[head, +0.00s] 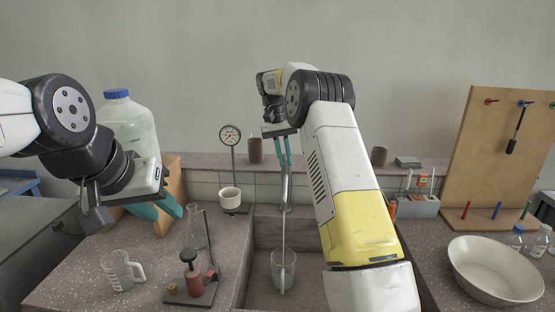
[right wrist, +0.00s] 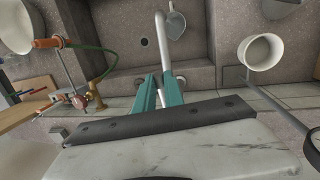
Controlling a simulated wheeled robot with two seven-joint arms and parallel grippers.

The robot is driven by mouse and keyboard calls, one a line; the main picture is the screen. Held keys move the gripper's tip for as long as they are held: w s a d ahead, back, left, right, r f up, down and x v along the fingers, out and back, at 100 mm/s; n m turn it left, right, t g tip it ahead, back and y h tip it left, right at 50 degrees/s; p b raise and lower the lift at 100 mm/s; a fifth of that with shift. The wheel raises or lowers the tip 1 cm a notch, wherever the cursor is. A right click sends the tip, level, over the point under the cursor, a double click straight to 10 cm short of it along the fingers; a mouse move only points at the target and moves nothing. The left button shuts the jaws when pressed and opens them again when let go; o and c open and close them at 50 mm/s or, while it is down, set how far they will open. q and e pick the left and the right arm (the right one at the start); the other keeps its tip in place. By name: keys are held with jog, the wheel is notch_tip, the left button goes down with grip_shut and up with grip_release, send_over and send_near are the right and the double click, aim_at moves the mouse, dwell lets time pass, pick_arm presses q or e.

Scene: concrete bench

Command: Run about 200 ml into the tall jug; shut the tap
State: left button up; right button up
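A clear tall jug (head: 284,272) with a handle stands in the sink below the tap (head: 286,190); it also shows in the right wrist view (right wrist: 176,25). A thin pale line runs from the spout into the jug and looks like water; the level is too small to read. My right gripper (head: 284,152) is at the top of the tap. Its teal fingers (right wrist: 158,92) sit close together over the pipe; whether they clamp the tap's handle is hidden. My left gripper (head: 158,208) has its fingers apart with nothing seen between them, in front of the wooden stand.
A large blue-capped bottle (head: 128,122) stands behind my left gripper. A squat clear jug (head: 121,270), a burner-like red stand (head: 193,280) and a gauge with white cup (head: 230,195) are left of the sink. A white bowl (head: 494,268) and pegboard (head: 500,150) are right.

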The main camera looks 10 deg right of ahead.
jog(key=o, duration=0.4)
jog(key=shift+o, duration=0.2)
jog(key=v, duration=0.7)
jog(key=shift+r, duration=0.4)
jog(key=shift+a, duration=0.1)
